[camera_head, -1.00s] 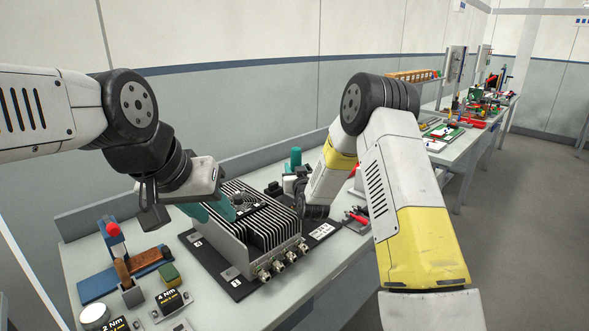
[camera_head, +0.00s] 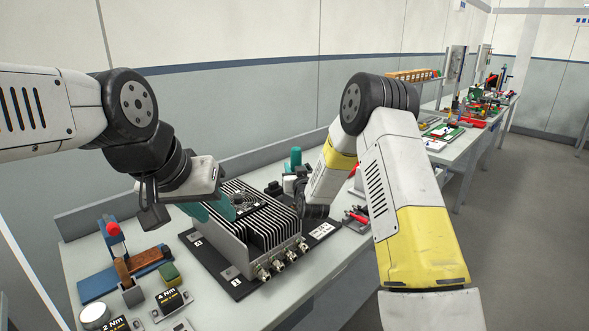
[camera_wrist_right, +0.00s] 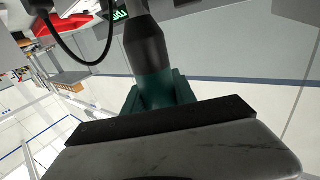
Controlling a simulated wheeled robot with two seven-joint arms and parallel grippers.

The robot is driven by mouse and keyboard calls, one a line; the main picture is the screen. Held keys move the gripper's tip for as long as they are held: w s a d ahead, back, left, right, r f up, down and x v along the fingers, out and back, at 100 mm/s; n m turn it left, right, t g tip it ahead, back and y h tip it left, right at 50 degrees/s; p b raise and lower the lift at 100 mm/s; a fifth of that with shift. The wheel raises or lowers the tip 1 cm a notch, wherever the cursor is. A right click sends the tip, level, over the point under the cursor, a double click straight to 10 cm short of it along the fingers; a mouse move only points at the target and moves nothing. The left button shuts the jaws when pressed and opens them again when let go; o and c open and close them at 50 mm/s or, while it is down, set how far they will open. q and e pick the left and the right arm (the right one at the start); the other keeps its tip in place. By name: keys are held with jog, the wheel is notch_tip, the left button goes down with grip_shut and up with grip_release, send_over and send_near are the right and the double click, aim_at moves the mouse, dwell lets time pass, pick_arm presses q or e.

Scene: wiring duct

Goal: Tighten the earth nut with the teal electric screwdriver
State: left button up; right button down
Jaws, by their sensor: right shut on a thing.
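A finned metal unit (camera_head: 268,232) with several round connectors stands on a black base plate (camera_head: 240,289). My left gripper (camera_head: 218,217), with teal fingers spread apart, is at the unit's left upper side; it appears open. My right gripper (camera_wrist_right: 160,92) is shut on the screwdriver (camera_wrist_right: 144,45), whose dark and grey body shows in the right wrist view with teal around its lower part. In the head view a teal upright piece (camera_head: 296,156), probably the screwdriver, shows behind the unit, beside my right wrist. The earth nut and screwdriver tip cannot be made out.
At the bench's left are a blue stand with a red knob (camera_head: 113,229), a brown-handled item (camera_head: 124,270), a green-yellow block (camera_head: 169,273) and torque blocks (camera_head: 171,301). A black cable (camera_wrist_right: 85,58) loops near my right gripper.

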jog(key=shift+f, duration=0.15)
jog(key=shift+r, duration=3.25)
